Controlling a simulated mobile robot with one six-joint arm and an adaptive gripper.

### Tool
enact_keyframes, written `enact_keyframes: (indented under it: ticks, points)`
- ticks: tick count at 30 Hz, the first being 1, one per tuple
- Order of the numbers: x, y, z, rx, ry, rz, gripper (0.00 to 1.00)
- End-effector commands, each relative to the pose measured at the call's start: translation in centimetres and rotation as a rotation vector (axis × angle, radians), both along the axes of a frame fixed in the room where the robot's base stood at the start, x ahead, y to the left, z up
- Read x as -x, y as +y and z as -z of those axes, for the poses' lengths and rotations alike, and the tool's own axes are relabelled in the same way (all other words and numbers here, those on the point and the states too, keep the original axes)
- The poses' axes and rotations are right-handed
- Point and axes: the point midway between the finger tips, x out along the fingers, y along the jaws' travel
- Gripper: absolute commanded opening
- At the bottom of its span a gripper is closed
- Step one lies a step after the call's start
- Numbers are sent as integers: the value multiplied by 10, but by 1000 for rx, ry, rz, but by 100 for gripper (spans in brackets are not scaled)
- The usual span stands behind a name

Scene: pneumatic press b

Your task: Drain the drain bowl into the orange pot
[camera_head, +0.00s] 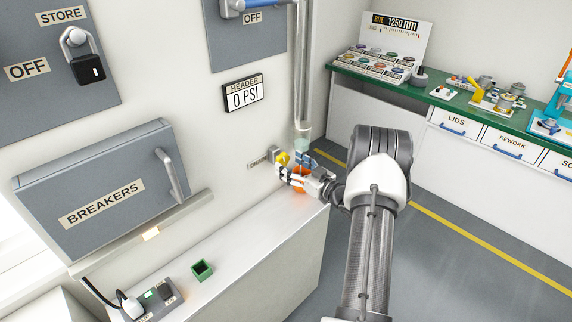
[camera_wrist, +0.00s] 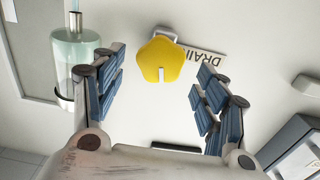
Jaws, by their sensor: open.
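The yellow drain knob (camera_head: 282,158) sits on the wall beside the DRAIN label; in the wrist view the knob (camera_wrist: 159,59) is ahead between my fingers. My gripper (camera_head: 294,168) is open and empty, with its fingers either side of the knob in the wrist view (camera_wrist: 160,85). The orange pot (camera_head: 300,187) stands on the ledge below, partly hidden by my gripper.
The white ledge (camera_head: 235,258) holds a small green box (camera_head: 202,270) and a switch box (camera_head: 158,295). The breakers cabinet (camera_head: 100,190) juts from the wall. The header display (camera_head: 243,94) reads 0 PSI. A green-topped bench (camera_head: 440,100) stands at the right.

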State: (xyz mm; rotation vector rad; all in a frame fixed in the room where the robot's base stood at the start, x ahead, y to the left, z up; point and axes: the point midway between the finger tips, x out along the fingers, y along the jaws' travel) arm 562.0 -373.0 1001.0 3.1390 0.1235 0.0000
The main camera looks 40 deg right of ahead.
Motion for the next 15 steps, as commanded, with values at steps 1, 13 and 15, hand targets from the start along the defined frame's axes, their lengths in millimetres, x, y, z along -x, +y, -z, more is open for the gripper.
enact_keyframes:
  ticks: [1,13,15]
  points:
    - [-8,1,1,1,-1,-2,67]
    - [-27,2,0,-1,0,1,67]
    - [-27,2,0,0,0,1,67]
